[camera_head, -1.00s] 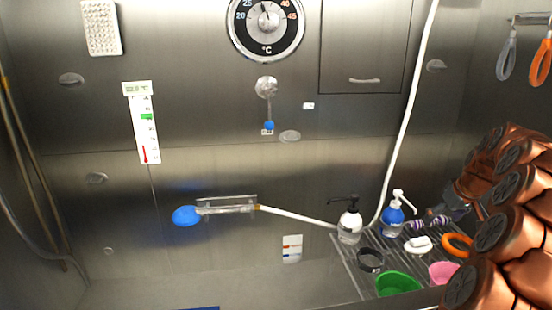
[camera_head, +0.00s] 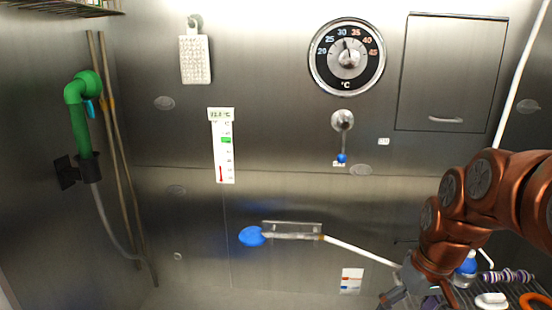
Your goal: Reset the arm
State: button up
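My copper-coloured arm (camera_head: 480,195) reaches in from the right edge of the head view and bends down toward the bottom. My gripper (camera_head: 402,299) is a grey shape at the bottom edge, in front of the shelf area. It is small and cut off by the frame, so its fingers and whether they are apart cannot be made out. I see nothing clearly held in it. My arm hides much of the rack at the lower right.
A blue-headed sprayer (camera_head: 252,236) sits in a wall holder with a white hose. A blue bottle (camera_head: 467,264), a purple striped item (camera_head: 506,277), a white item (camera_head: 491,300) and an orange ring (camera_head: 537,301) are near my arm. A green nozzle (camera_head: 80,120) is on the left wall.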

jog(key=shift+g+h, duration=0.3)
jog(key=shift+g, duration=0.3)
jog(key=s+a, duration=0.1)
jog(key=s, duration=0.2)
jog(key=s+a+p, duration=0.1)
jog(key=s+a, duration=0.1)
jog(key=s, duration=0.1)
jog(key=s+a, duration=0.2)
jog(key=s, duration=0.1)
jog(key=shift+a+f, duration=0.15)
jog(key=shift+f, duration=0.05)
jog(key=s+a+f+g+p, duration=0.1)
jog(key=s+a+f, duration=0.1)
jog(key=s, duration=0.8)
jog(key=shift+s+m+h+p, duration=0.3)
jog(key=shift+s+m+h, duration=0.1)
jog(key=shift+f, duration=0.1)
jog(key=shift+c, duration=0.4)
